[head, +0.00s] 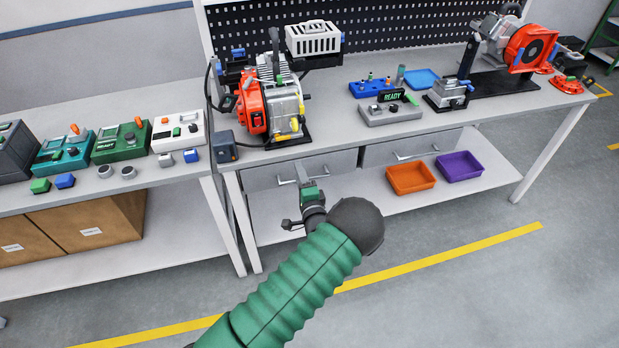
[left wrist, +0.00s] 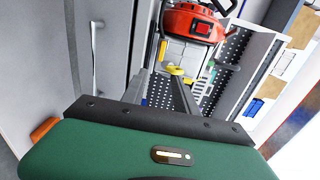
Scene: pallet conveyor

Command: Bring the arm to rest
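My left arm in its green ribbed sleeve reaches in from the bottom of the head view. My left gripper (head: 297,177) is in front of the workbench, near the drawer fronts (head: 300,168) below the top. In the left wrist view its two fingers (left wrist: 166,88) stand apart with nothing held between them. Beyond them is the red and grey engine (left wrist: 190,25), which also shows in the head view (head: 252,100) on the bench. My right gripper is not in view.
The workbench top (head: 340,130) holds a grey READY fixture (head: 390,113) and an orange machine (head: 525,48) at right. An orange tray (head: 410,178) and a purple tray (head: 459,166) sit on the lower shelf. The left bench holds several control boxes. The floor at right is clear.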

